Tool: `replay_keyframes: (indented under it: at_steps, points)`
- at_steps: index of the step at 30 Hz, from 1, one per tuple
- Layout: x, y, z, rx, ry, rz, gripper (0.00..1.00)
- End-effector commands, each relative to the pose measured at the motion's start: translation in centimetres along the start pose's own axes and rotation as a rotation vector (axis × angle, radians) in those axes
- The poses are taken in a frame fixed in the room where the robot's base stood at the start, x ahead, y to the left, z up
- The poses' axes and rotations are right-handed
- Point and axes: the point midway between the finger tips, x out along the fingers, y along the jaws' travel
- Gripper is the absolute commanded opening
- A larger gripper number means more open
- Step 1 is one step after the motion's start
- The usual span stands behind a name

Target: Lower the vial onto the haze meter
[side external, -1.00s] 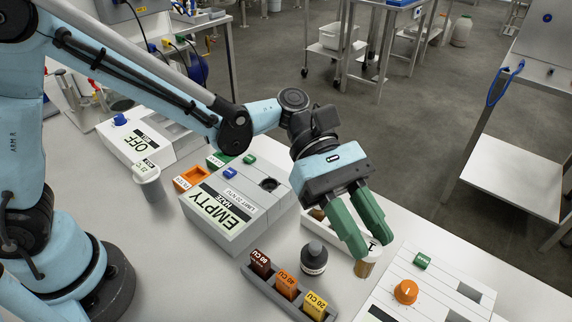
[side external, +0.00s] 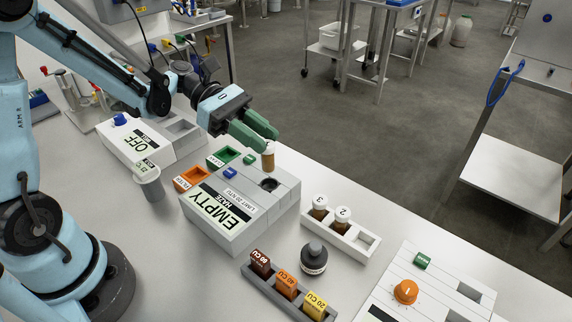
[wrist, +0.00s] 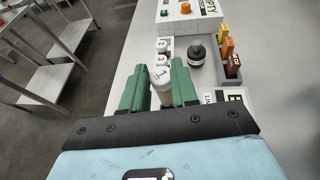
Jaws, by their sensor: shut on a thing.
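My gripper (side external: 260,138) is shut on a vial (side external: 268,159) with brown contents. In the wrist view the same vial (wrist: 160,88) shows its white numbered cap between the green fingers. The vial hangs about upright, above the round dark well (side external: 269,184) in the top of the haze meter (side external: 287,194). A small gap shows between the vial's bottom and the well. The meter is a white box, and its display (side external: 222,207) reads EMPTY. The fingers cover the vial's top in the side view.
A white rack (side external: 345,240) with vials 3 and 2 and one empty slot stands right of the meter. A dark bottle (side external: 313,259) and a grey holder (side external: 262,280) of coloured blocks are in front.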

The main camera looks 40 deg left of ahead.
Motion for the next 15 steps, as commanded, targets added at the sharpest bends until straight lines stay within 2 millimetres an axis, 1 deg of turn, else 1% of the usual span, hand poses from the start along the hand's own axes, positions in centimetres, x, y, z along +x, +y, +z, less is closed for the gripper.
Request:
replay_keyframes:
  at_steps: [9, 15]
  points:
    - [0.01, 0.0, -0.01, 0.003, 0.0, -0.002, 0.0]
    - [0.18, 0.02, -0.43, 0.003, 0.0, -0.002, 0.0]
